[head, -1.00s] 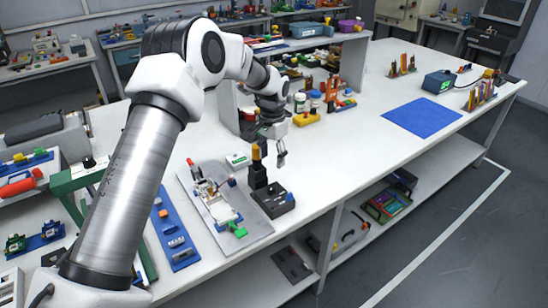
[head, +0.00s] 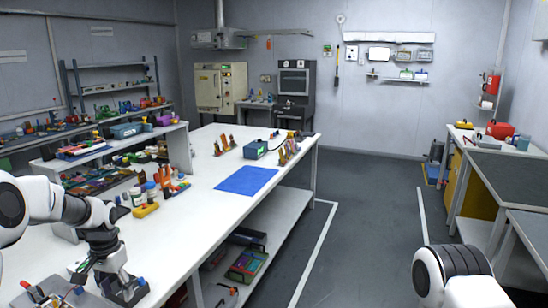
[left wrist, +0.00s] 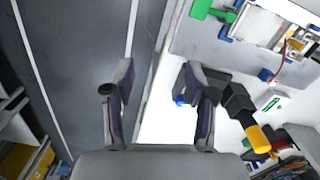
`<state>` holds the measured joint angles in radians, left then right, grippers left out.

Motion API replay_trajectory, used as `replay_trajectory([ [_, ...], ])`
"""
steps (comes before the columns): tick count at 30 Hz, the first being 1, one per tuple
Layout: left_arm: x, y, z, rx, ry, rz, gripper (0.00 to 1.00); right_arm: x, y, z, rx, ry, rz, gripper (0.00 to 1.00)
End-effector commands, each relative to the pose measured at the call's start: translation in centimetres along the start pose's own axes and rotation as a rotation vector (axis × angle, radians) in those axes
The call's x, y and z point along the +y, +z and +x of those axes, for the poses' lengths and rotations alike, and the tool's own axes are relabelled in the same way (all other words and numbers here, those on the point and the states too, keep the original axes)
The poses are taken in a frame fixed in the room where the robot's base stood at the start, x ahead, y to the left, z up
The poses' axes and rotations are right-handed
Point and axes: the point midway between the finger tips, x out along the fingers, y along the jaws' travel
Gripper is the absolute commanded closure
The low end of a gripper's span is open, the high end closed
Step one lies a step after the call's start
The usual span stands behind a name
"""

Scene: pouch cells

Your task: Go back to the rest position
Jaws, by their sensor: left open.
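My left gripper (head: 118,278) is at the lower left of the head view, over the front edge of the white bench (head: 190,215). It overlaps a dark tray (head: 132,296) there; I cannot tell the gap. In the left wrist view the left gripper (left wrist: 157,80) has its two fingers well apart, with nothing between them. Beyond the fingers are the bench edge and grey floor.
A grey plate with fittings (left wrist: 200,38) lies beside the post. A blue mat (head: 246,180) lies bare on the bench. Bottles and a yellow block (head: 146,211) stand behind the gripper. Grey floor (head: 355,235) is open right of the bench, up to side tables (head: 505,180).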

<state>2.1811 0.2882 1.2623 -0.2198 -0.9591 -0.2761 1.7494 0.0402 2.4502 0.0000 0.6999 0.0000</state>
Motion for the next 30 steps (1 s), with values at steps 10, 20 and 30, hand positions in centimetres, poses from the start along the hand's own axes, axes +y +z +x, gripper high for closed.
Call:
replay_trajectory([
  [10, 4.4, 5.3, 8.9, -0.215, 0.036, 0.059, 0.44, 0.0, -0.1, 0.0, 0.002, 0.000, -0.001, 0.60],
  [20, 13.2, 18.8, 22.0, -0.400, 0.104, 0.090, 0.44, 0.0, 0.0, 0.0, 0.001, 0.000, 0.000, 0.60],
  [30, 20.8, 36.1, 25.5, -0.170, 0.046, -0.130, 0.44, 0.0, 0.0, -0.1, 0.001, 0.000, 0.000, 0.60],
])
